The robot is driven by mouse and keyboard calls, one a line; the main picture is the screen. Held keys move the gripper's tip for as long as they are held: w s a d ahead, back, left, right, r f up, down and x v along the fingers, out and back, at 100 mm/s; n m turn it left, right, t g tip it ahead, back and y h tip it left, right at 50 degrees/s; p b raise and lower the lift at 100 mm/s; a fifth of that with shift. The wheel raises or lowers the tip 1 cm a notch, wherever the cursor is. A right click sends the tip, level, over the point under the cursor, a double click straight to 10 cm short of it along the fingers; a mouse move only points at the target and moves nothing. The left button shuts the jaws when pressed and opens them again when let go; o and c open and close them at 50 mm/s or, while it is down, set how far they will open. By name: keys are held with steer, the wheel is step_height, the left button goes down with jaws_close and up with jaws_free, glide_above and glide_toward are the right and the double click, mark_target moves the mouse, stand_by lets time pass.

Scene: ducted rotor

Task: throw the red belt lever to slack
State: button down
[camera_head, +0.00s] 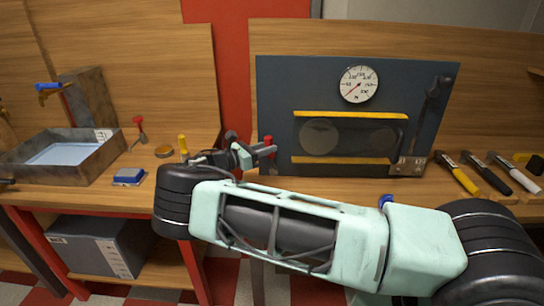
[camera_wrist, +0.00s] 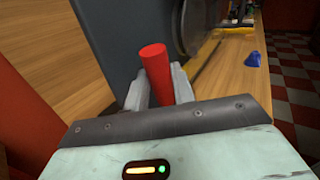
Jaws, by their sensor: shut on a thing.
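The red belt lever (camera_wrist: 154,68) shows in the wrist view as a red cylindrical grip standing between my fingers. In the head view its red top (camera_head: 268,141) stands at the lower left edge of the dark panel (camera_head: 285,90). My gripper (camera_head: 256,153) is at the lever from the left, and it also shows in the wrist view (camera_wrist: 160,88) with its fingers on both sides of the red grip. It is shut on the lever. The lever's lower part and pivot are hidden behind my fingers and palm.
The panel carries a round gauge (camera_head: 359,84) and a window between yellow bars (camera_head: 350,115). A metal tray (camera_head: 110,150), a blue block (camera_head: 129,177) and a yellow-topped item (camera_head: 183,143) are at left. A blue item (camera_wrist: 253,58) lies near the bench edge.

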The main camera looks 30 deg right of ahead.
steer(key=shift+w+a+f+n+h+b, duration=0.3)
steer(key=shift+a+n+h+b, duration=0.15)
steer(key=shift+b, duration=0.25)
steer(key=shift+w+a+f+n+h+b, duration=0.25)
steer(key=shift+a+n+h+b, duration=0.15)
steer(key=shift+h+b, duration=0.2)
steer(key=shift+r+t, duration=0.1)
steer(key=shift+t, duration=0.3)
steer(key=c, duration=1.5)
jaws_free()
steer(key=shift+a, duration=0.1)
steer(key=shift+o, duration=0.2)
steer(key=shift+a, duration=0.1)
steer(key=b+v, duration=0.5)
steer(key=v, duration=1.2)
steer(key=shift+w, duration=0.1)
